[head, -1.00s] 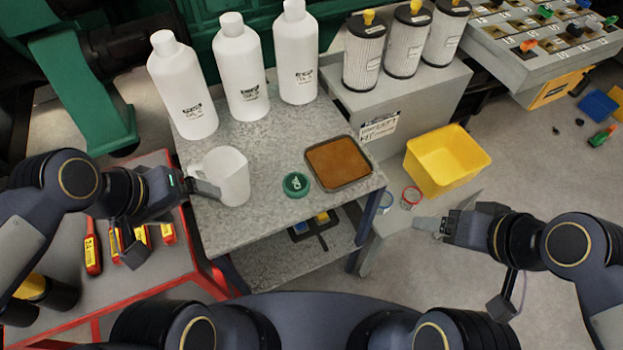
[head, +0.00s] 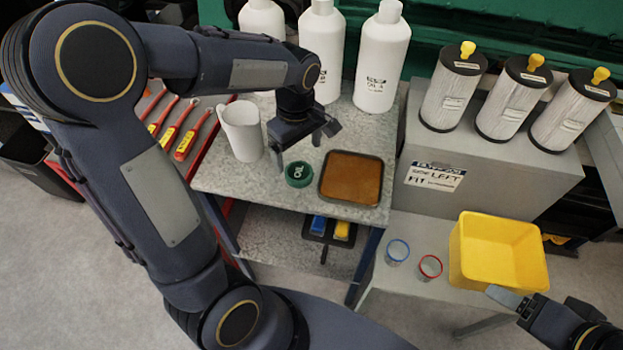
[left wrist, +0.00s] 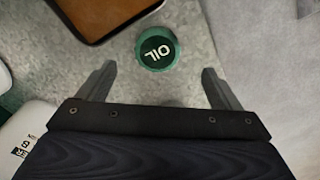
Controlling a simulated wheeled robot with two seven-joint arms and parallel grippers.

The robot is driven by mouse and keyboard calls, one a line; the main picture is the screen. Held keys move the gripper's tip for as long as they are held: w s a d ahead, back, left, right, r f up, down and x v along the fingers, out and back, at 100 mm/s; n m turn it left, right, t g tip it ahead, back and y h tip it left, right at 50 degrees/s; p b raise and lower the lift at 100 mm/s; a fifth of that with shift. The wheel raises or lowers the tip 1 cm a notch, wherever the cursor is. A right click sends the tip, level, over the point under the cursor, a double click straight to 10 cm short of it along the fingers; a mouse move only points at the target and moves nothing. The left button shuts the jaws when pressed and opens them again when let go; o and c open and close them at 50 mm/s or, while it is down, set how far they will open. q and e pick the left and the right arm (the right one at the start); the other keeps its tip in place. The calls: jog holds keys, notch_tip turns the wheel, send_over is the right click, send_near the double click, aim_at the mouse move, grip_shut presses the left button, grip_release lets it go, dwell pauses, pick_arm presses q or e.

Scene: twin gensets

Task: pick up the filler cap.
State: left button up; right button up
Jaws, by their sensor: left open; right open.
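The filler cap (head: 299,174) is a round green cap marked OIL, lying flat on the grey speckled table (head: 232,181). My right gripper (head: 508,298) is open at the lower right, in front of the yellow bin, far from the cap.
A brown-filled tray (head: 323,196) stands just right of the cap, and a white jug (head: 242,130) to its left. White oil bottles (head: 321,50) stand behind. A yellow bin (head: 466,262) and several filters (head: 453,90) are further right.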

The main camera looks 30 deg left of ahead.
aim_at(300, 173)
pick_arm(q)
notch_tip(300, 173, down, 7)
jog(key=shift+w+f, duration=0.15)
jog(key=shift+f, duration=0.05)
dwell(0.3)
jog(key=c, duration=1.2)
jog(key=shift+r, duration=0.15)
